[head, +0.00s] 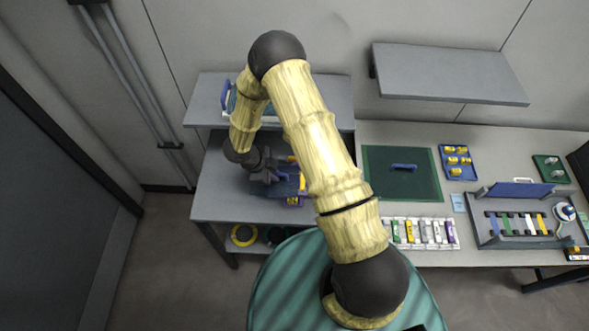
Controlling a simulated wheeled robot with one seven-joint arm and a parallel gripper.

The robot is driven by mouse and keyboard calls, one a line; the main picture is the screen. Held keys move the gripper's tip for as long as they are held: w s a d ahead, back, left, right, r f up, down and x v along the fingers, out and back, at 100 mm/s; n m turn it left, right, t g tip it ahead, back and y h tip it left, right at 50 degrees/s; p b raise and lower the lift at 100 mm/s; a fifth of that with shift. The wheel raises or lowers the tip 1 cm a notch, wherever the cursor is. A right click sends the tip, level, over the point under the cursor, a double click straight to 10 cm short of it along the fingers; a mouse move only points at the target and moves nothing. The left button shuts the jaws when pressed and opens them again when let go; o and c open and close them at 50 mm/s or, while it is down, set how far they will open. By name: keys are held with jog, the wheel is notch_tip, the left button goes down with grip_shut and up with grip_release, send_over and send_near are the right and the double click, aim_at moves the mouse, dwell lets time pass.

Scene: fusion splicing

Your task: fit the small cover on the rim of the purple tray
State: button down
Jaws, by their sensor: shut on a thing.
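The purple tray (278,193) lies on the grey bench at the left, partly hidden by my arm and gripper. Yellow parts show at its right side. My gripper (278,175) is over the back left part of the tray, pointing down to the right. It is shut on a small bluish piece, which looks like the small cover. The piece is too small and too covered to tell whether it touches the tray's rim.
A shelf (205,115) with a blue-handled item is above the bench. On the right table are a green mat (378,185), a blue tray (457,163) with yellow parts, a row of coloured tubes (420,232) and a grey rack (500,241). The bench's left part is clear.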

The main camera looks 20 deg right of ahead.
aim_at(294, 173)
jog(key=d, duration=0.2)
jog(key=d+p, duration=0.1)
jog(key=d, duration=0.1)
jog(key=w+d+p, duration=0.1)
jog(key=d, duration=0.2)
jog(key=shift+s, duration=0.15)
jog(key=shift+f, duration=0.1)
jog(key=shift+f+p, duration=0.75)
jog(key=shift+f, duration=0.9)
jog(key=shift+f, duration=0.1)
jog(key=c, duration=1.5)
grip_release()
